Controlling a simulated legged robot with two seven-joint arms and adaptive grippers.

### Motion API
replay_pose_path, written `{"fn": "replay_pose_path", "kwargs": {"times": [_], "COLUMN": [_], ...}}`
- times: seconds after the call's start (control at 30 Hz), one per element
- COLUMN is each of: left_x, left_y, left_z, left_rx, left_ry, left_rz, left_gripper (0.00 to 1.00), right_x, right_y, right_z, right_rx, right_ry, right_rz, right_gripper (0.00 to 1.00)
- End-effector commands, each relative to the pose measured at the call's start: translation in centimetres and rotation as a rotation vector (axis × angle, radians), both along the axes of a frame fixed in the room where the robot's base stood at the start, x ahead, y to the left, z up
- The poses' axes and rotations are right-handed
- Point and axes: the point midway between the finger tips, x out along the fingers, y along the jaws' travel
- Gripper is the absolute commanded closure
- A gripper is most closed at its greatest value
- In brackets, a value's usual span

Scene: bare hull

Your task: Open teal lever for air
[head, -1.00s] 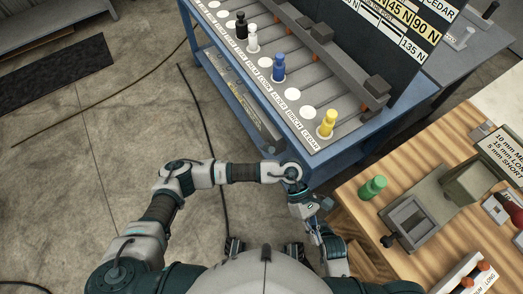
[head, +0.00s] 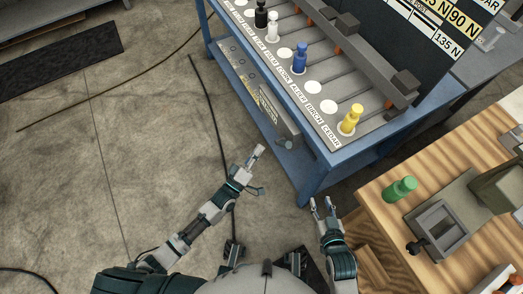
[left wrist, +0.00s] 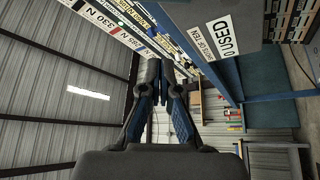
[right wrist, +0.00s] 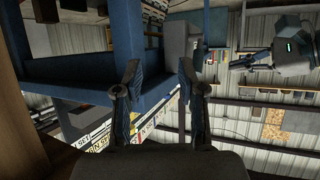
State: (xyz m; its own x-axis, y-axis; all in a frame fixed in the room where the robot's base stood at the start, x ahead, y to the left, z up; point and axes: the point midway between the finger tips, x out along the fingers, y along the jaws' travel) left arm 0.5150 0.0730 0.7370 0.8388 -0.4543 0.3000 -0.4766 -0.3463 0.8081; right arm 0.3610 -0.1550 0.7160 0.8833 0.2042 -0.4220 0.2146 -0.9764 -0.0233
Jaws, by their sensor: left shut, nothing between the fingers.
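I cannot make out a teal lever for certain in any view. A small grey-teal cylinder (head: 286,144) shows by the lower shelf of the blue bench; I cannot tell what it is. My left gripper (head: 259,152) is over the floor, left of the bench's front leg. Its fingers meet with nothing between them, as the left wrist view (left wrist: 157,72) also shows. My right gripper (head: 320,202) is between the blue bench and the wooden bench. Its fingers are apart and empty in the right wrist view (right wrist: 159,68).
The blue bench (head: 318,172) carries black, white, blue (head: 300,57) and yellow (head: 350,119) pegs in labelled lanes. The wooden bench (head: 385,235) at right holds a green peg (head: 399,189) and a grey fixture (head: 439,230). The floor at left is largely clear; a dark cable crosses it.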

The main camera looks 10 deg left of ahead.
Motion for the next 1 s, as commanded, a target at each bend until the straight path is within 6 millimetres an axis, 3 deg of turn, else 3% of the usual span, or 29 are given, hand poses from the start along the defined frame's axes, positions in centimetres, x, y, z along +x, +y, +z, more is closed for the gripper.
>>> {"fn": "replay_pose_path", "kwargs": {"times": [0.37,0.4,0.6,1.0], "left_x": [6.7,5.9,4.6,4.2], "left_y": [-3.7,-4.2,-5.7,-6.0], "left_z": [2.4,1.5,0.3,0.1], "left_rx": [-0.001,0.0,0.002,0.002], "left_ry": [-0.004,0.003,-0.002,-0.005], "left_rz": [-0.001,-0.003,-0.001,-0.001], "left_gripper": [1.0,1.0,1.0,1.0], "right_x": [1.3,1.5,1.9,2.2], "right_y": [0.8,0.9,1.2,1.3], "right_z": [1.8,2.1,3.3,3.8], "right_rx": [0.04,0.047,0.07,0.077], "right_ry": [-0.15,-0.173,-0.253,-0.278], "right_rz": [0.004,0.005,0.007,0.007], "right_gripper": [0.6,0.6,0.6,0.6]}}
